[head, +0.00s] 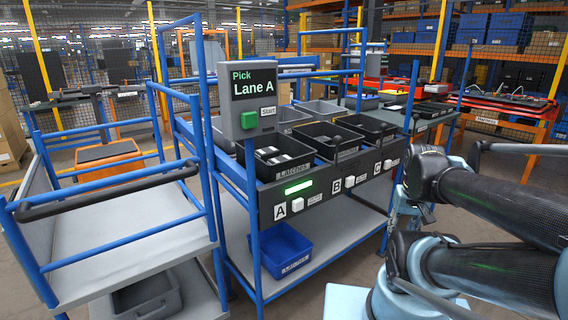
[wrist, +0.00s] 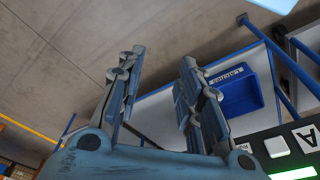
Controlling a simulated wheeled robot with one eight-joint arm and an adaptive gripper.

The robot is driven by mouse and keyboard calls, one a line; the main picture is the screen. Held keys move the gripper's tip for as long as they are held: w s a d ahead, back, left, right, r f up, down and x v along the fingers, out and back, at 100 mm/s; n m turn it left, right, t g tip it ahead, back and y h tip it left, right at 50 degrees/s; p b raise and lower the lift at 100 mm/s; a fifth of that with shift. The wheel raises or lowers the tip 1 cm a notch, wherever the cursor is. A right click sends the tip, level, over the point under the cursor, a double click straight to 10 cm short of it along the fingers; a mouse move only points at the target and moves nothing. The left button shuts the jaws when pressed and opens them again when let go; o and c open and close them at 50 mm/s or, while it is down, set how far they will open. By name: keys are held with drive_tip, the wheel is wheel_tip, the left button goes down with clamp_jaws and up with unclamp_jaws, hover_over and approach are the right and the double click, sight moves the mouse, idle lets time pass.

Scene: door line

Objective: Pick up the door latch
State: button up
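The black bin labelled Latches (head: 290,171) stands at the left of the rack's front row, above the letter A. Several small black and white parts (head: 273,157) lie in it and look like the door latches. My gripper (wrist: 164,62) is open, with nothing between its fingers in the wrist view. In the head view my arm is at the right, apart from the latch bin, and the gripper is hard to make out there. The latches do not show in the wrist view.
Black bins B (head: 326,156) and C (head: 391,139) stand right of the latch bin. A "Pick Lane A" panel (head: 249,97) rises beside it. A blue bin (head: 298,262) sits on the lower shelf and shows in the wrist view (wrist: 240,108). A grey cart (head: 128,239) stands left.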

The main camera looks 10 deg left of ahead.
drive_tip(key=shift+w+d, duration=0.15)
drive_tip(key=shift+w, duration=0.25)
drive_tip(key=shift+o, duration=0.6)
drive_tip(key=o, duration=0.4)
drive_tip(key=shift+s+r, duration=0.2)
drive_tip(key=shift+r, duration=0.05)
drive_tip(key=o, duration=1.1)
drive_tip(key=shift+n, duration=0.7)
drive_tip(key=w+r, duration=0.1)
drive_tip(key=w+a+r, duration=0.1)
drive_tip(key=r, duration=0.1)
drive_tip(key=w+a+r, duration=0.1)
drive_tip(key=w, duration=0.1)
drive_tip(key=shift+a+r, duration=0.25)
drive_tip(key=shift+r, duration=0.1)
wheel_tip(320, 180, up, 19)
drive_tip(key=n+y, duration=0.3)
drive_tip(key=n, duration=0.5)
hover_over(282, 159)
drive_tip(key=s+d, duration=0.3)
drive_tip(key=d, duration=0.2)
drive_tip(key=shift+t, duration=0.4)
drive_tip(key=x, duration=1.1)
drive_tip(key=shift+s+a+f, duration=0.15)
drive_tip(key=shift+s+a, duration=0.05)
drive_tip(key=shift+a, duration=0.2)
drive_tip(key=shift+s+x, duration=0.1)
drive_tip(key=shift+x, duration=1.25)
drive_tip(key=shift+s+x, duration=0.15)
drive_tip(key=shift+x, duration=1.2)
